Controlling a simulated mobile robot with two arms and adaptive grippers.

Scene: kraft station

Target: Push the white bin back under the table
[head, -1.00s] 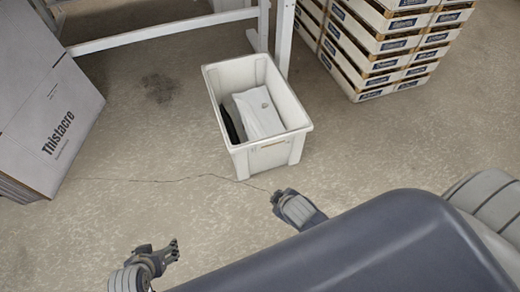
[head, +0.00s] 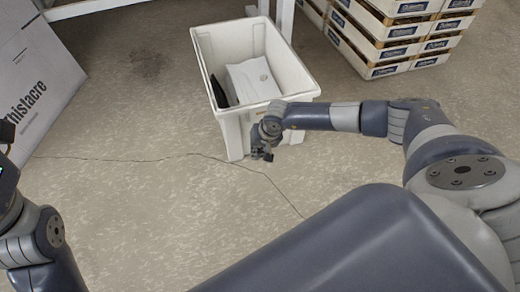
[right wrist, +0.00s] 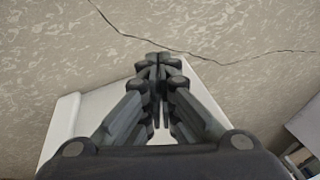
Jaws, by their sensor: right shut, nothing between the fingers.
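The white bin (head: 238,122) stands upright on the floor at upper middle in the head view, in front of a white table frame (head: 284,18). A white item (head: 253,80) and a dark item (head: 218,92) lie inside it. My right gripper (head: 262,155) is shut and empty, pointing down at the bin's near side; I cannot tell whether it touches. In the right wrist view the shut fingers (right wrist: 158,65) show with the white bin wall (right wrist: 62,125) behind them. At the left edge of the head view my left arm shows, but its fingers are not clearly visible.
A large white carton (head: 38,75) stands at the left. Stacked white crates (head: 385,45) stand at upper right, close to the table leg. The floor left of the bin is clear, with a dark stain and a thin crack.

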